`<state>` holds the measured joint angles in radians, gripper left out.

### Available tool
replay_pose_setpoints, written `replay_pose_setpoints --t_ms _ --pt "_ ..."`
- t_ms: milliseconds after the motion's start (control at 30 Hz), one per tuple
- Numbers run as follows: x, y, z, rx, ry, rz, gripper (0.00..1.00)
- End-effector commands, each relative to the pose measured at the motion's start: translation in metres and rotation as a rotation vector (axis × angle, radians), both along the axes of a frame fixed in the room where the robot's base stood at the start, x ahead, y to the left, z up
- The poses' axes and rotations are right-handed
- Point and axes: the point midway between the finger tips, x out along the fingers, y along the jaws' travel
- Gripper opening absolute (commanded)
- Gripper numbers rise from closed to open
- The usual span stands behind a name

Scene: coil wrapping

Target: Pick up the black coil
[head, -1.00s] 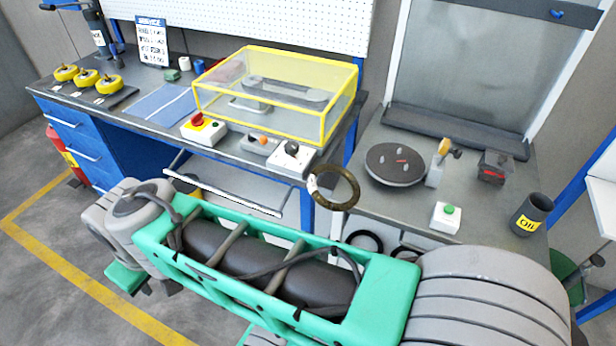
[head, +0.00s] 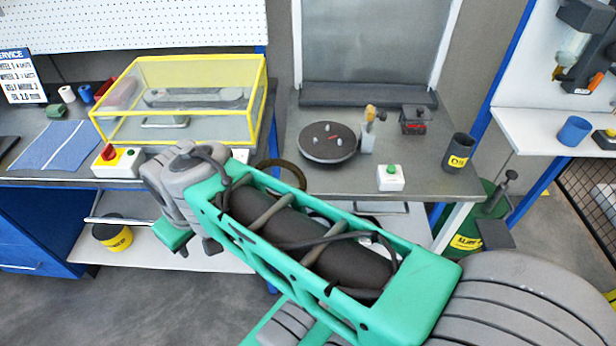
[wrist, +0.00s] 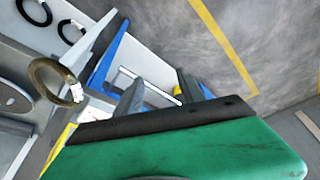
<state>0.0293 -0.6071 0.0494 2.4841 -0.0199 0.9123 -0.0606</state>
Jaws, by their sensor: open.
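Two black rings, one black coil (wrist: 70,31) and another black coil (wrist: 36,11), lie on a pale surface at the upper left of the wrist view. A dark olive-brown ring (wrist: 43,75) with a white tag is nearer, at the left. In the head view this brown ring (head: 291,168) shows by the bench edge, partly behind my arm. My gripper (wrist: 160,88) is open and empty, its two dark fingers apart, to the right of all the rings.
A grey table (head: 340,178) holds a round dark turntable (head: 328,155), a white button box (head: 391,178) and an oil can (head: 458,152). The yellow-framed clear cover (head: 180,130) stands on the left bench. A yellow-banded bucket (head: 112,236) is on the shelf below.

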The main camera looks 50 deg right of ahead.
Motion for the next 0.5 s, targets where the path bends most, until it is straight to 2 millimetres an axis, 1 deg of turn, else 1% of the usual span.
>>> replay_pose_setpoints --t_ms 67,133,167,200,267,300,367,400,500 --pt "0.009 -0.018 -0.004 -0.003 0.026 0.040 0.47" --pt "0.020 -0.045 -0.009 -0.001 0.051 0.107 0.47" --pt "0.025 -0.060 -0.012 0.003 0.060 0.143 0.47" --pt "0.030 -0.083 -0.017 0.011 0.067 0.194 0.47" --pt "0.033 -0.119 -0.025 0.028 0.064 0.274 0.47" --pt "0.032 -0.144 -0.031 0.039 0.055 0.327 0.47" --pt "0.025 -0.179 -0.039 0.052 0.029 0.398 0.47" --pt "0.020 -0.200 -0.044 0.057 0.009 0.440 0.47" --pt "0.004 -0.237 -0.054 0.058 -0.043 0.522 0.47"
